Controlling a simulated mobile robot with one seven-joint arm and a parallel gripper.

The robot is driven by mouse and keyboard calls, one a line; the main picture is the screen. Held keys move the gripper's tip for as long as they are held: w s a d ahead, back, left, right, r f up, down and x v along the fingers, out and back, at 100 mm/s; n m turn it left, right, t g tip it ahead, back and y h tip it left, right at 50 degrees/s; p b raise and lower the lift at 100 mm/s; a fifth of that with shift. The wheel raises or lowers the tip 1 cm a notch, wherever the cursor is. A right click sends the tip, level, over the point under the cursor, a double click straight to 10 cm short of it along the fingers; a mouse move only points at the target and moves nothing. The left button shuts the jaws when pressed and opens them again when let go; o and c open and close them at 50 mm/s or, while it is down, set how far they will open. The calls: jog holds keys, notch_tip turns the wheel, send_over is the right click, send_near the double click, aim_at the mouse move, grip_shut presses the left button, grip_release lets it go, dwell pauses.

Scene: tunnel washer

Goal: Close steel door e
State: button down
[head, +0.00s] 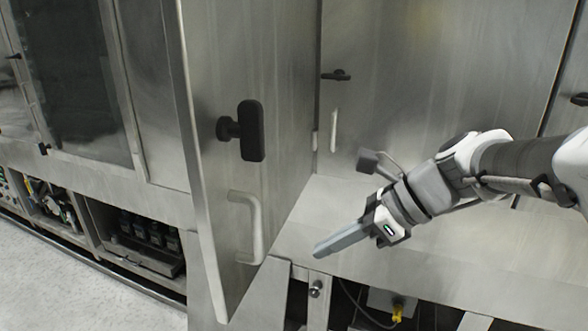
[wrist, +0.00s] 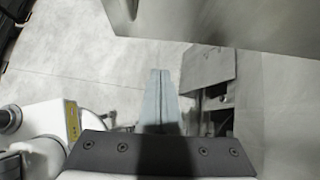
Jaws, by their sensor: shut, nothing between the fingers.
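A steel door (head: 225,90) stands swung open towards me in the head view, left of my gripper. It has a black latch knob (head: 252,131) and a pale bar handle (head: 247,228). No letter shows on it, so I cannot tell for sure that it is door e. My gripper (head: 318,251) is shut and empty, to the right of the bar handle and apart from it, above the steel ledge. In the wrist view the shut fingers (wrist: 161,75) point over the floor, and a steel panel (wrist: 225,22) crosses the top right.
A steel ledge (head: 345,215) runs in front of a shut steel panel (head: 430,70) with a black handle (head: 337,75). A glass-windowed door (head: 75,75) is at the left, over open bays with parts (head: 145,245). Free floor (head: 60,285) lies at the lower left.

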aim_at(253, 269)
jog(key=x, duration=0.3)
jog(key=a+r+x, duration=0.1)
jog(key=x, duration=0.7)
jog(key=shift+w+a+r, duration=0.15)
jog(key=shift+w+a, duration=0.05)
jog(key=shift+a, duration=0.2)
jog(key=shift+w+a, duration=0.15)
jog(key=shift+a, duration=0.25)
jog(key=shift+a, duration=0.1)
